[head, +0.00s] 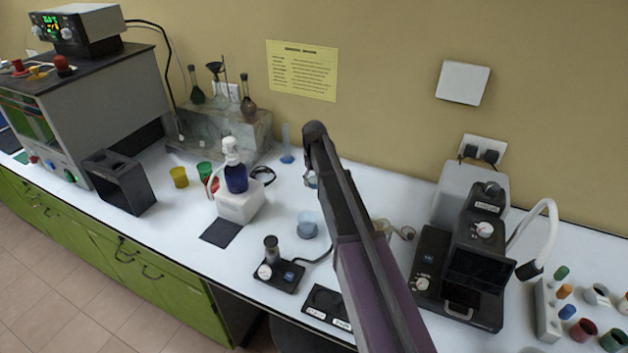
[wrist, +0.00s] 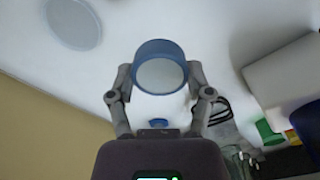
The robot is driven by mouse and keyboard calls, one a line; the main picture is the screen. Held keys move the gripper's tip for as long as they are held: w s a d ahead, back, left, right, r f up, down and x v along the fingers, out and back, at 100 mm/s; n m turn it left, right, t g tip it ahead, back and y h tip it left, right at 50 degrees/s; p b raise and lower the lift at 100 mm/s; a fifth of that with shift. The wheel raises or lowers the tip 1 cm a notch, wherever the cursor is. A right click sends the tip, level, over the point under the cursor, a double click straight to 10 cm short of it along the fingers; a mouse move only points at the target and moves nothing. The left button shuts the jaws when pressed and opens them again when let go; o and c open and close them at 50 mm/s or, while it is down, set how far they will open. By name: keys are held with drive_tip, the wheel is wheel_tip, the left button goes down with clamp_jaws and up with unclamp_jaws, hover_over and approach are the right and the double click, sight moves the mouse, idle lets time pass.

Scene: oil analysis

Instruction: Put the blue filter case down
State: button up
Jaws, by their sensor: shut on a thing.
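The blue filter case (wrist: 158,54) is a short round piece with a blue rim and a pale grey round face. In the wrist view, my gripper (wrist: 160,76) is shut on it, with one finger on each side. The case appears held over the white bench top (wrist: 215,25); how high it is, I cannot tell.
A light-blue round vessel (head: 308,226) stands on the bench near my arm. A white box (head: 240,206) with a blue bottle (head: 236,178) is to the left. A small gauge device (head: 280,274) is in front; a black machine (head: 465,265) is right. A measuring cylinder (head: 287,158) stands behind.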

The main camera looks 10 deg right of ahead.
sight(314, 180)
idle(0.3)
wheel_tip(314, 180, up, 9)
drive_tip(key=p, duration=0.9)
